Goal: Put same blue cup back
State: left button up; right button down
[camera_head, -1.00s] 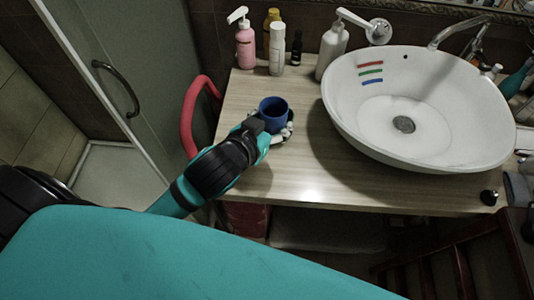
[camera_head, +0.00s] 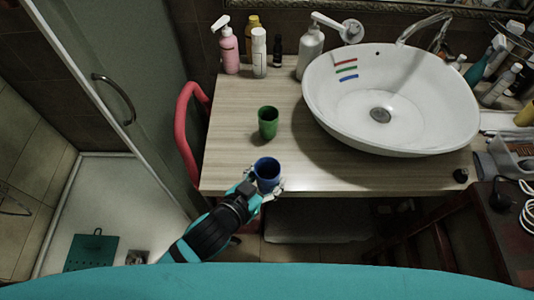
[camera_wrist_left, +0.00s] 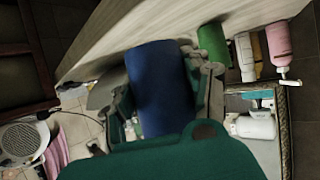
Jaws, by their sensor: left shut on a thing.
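The blue cup (camera_head: 267,171) is upright in my left gripper (camera_head: 267,188) at the front edge of the wooden counter (camera_head: 310,172) in the head view. The left gripper is shut on it. In the left wrist view the blue cup (camera_wrist_left: 158,85) fills the middle, between the fingers (camera_wrist_left: 165,100). A green cup (camera_head: 268,122) stands upright on the counter behind the blue cup, apart from it. It also shows in the left wrist view (camera_wrist_left: 212,44). I cannot tell whether the blue cup touches the counter. My right gripper is not in view.
A white basin (camera_head: 395,135) stands on the right of the counter, with three coloured stripes inside. Pink (camera_head: 229,52), white (camera_head: 259,52) and other bottles line the back. A red curved rail (camera_head: 183,130) is at the left edge. Counter space around the green cup is clear.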

pick_arm(q)
jog(key=w, duration=0.2)
jog(key=w+p, duration=0.1)
jog(key=w, duration=0.5)
jog(key=shift+w+d+f+p, duration=0.15)
jog(key=shift+w+f+p, duration=0.05)
jog(key=shift+f+p, duration=0.1)
jog(key=shift+w+f, duration=0.15)
jog(key=shift+f, duration=0.05)
notch_tip(320, 180, down, 3)
jog(key=shift+r+p, duration=0.1)
jog(key=shift+p, duration=0.25)
jog(key=shift+f, duration=0.25)
jog(key=shift+f, duration=0.15)
jog(key=o, duration=1.1)
